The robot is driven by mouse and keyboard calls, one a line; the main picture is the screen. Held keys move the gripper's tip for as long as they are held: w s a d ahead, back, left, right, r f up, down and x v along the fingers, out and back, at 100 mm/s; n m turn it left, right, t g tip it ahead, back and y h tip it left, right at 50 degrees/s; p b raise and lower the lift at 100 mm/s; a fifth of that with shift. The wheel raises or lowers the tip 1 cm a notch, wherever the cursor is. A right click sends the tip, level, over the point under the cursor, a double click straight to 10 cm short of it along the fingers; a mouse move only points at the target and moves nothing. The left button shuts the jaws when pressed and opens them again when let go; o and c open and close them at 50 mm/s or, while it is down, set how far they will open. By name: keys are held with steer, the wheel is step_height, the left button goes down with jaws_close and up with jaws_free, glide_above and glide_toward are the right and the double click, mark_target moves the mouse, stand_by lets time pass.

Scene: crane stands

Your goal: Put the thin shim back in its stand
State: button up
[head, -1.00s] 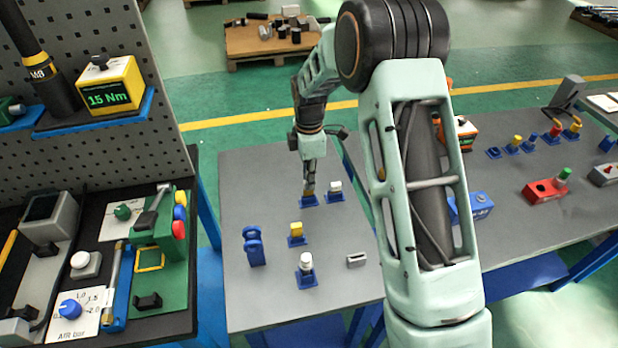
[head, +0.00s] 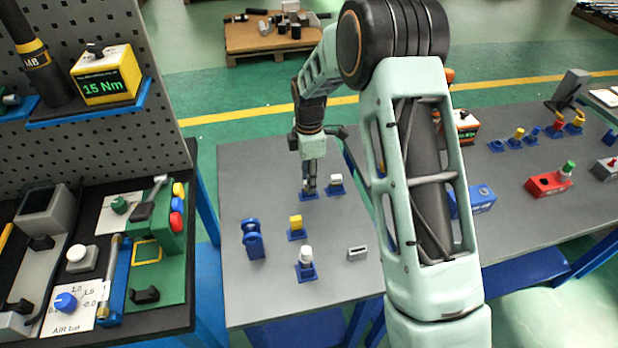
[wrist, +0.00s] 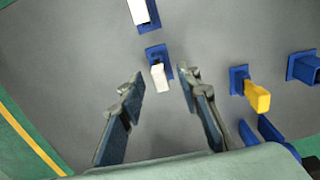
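My gripper (wrist: 162,82) is open. Its two fingers stand apart on either side of a thin white piece (wrist: 159,79), apparently the shim, with a gap on both sides. The piece stands in a blue stand (wrist: 154,50), seen from above. In the head view my gripper (head: 309,184) points down over this blue stand (head: 309,196) on the grey table. The fingers largely hide the piece there.
Near on the grey table (head: 250,185) are a stand with a white-grey piece (head: 335,181), a yellow piece (head: 296,221), a white cylinder (head: 305,254), a blue holder (head: 252,240) and a grey slotted block (head: 357,253). A tool panel is at left.

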steer(key=shift+r, duration=0.1)
steer(key=shift+r+p, duration=1.55)
steer(key=shift+r, duration=0.9)
